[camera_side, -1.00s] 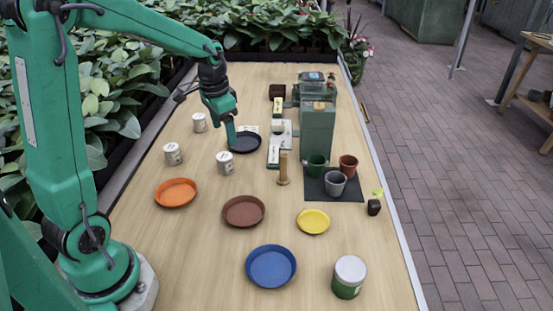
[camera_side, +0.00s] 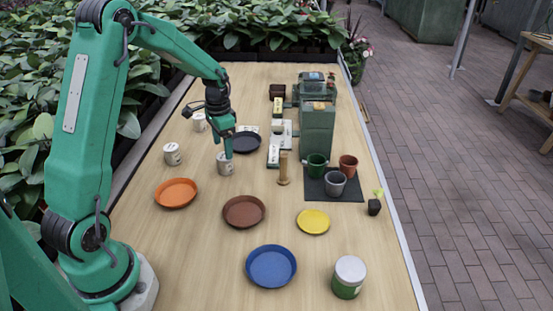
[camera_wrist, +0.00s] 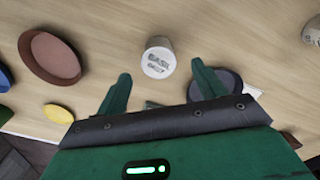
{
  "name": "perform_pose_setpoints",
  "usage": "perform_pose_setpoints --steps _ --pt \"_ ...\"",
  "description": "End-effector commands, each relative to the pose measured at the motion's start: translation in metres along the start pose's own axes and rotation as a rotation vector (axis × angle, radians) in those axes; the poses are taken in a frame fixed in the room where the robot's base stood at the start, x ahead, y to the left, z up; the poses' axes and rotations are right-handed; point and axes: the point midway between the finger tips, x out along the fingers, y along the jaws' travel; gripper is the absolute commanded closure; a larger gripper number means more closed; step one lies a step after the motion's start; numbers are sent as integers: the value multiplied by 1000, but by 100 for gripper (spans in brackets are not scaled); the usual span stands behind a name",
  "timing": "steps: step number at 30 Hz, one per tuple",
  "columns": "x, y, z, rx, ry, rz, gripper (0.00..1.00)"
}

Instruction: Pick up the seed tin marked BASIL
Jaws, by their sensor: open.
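The BASIL tin (camera_wrist: 159,58) is a small white tin with dark lettering on its lid, seen in the upper middle of the wrist view. In the side view this tin (camera_side: 224,167) appears to be the one standing upright just below my gripper (camera_side: 228,154), whose fingers partly cover its top. In the wrist view my gripper (camera_wrist: 161,72) is open and empty, with the tin between and a little beyond its two fingertips. I cannot tell whether a finger touches it. Two similar tins stand to its left, one nearer (camera_side: 173,154) and one farther back (camera_side: 199,122).
A dark saucer (camera_side: 244,142) lies close behind the tin, to the right. Orange (camera_side: 176,193), brown (camera_side: 243,211), yellow (camera_side: 313,221) and blue (camera_side: 270,266) saucers lie nearer the camera. A wooden post (camera_side: 283,170) and a green machine (camera_side: 317,130) stand to the right.

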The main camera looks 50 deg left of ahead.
Motion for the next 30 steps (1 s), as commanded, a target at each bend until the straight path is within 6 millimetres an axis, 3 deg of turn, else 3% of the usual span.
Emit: perform_pose_setpoints --steps 13,24,30 --pt "16 1 0 0 -1 1 30" --pt "55 2 1 0 -2 1 30" --pt "62 2 0 0 0 0 30"
